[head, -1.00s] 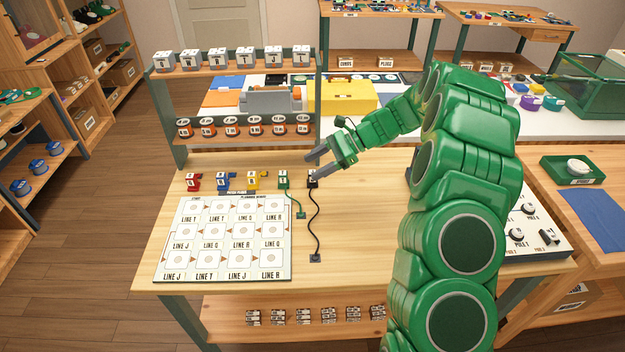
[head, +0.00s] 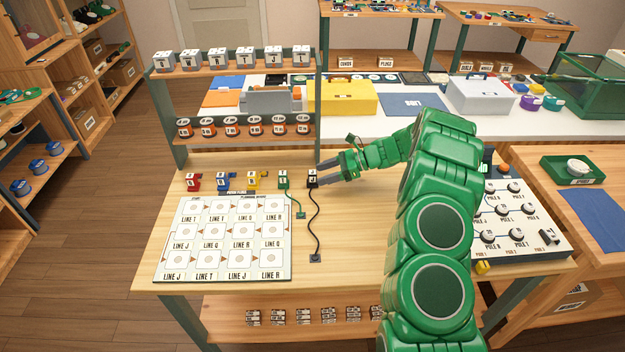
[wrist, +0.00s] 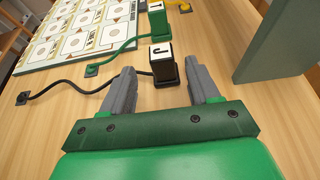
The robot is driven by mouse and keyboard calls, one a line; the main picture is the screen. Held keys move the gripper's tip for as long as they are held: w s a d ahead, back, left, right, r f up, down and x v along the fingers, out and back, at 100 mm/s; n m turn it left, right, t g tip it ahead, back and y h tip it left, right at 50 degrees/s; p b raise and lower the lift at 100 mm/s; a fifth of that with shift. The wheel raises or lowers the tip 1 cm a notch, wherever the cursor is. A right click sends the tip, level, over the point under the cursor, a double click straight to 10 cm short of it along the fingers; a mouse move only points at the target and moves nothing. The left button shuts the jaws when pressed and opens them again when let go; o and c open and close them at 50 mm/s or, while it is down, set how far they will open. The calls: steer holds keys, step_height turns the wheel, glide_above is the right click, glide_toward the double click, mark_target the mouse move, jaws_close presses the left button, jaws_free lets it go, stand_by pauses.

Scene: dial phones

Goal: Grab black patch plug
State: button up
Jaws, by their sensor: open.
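The black patch plug (head: 312,178) stands upright on the table with a white top marked J. Its black cord runs to a small black base plate (head: 315,258). In the wrist view the plug (wrist: 165,72) stands just beyond the fingertips, between their lines. My gripper (head: 325,171) is low over the table at the plug's right side. Contact between fingers and plug cannot be told.
The green plug (head: 283,180) stands close left of the black one, with yellow (head: 252,180), blue (head: 222,181) and red (head: 193,182) plugs farther left. The planning board (head: 222,240) lies in front. A green shelf post (wrist: 275,40) rises nearby in the wrist view. Table front is clear.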

mark_target(307, 182)
steer(key=shift+x, duration=3.15)
steer(key=shift+w+r, duration=0.2)
steer(key=shift+r, duration=0.05)
steer(key=c, duration=1.1)
steer(key=shift+o, duration=0.2)
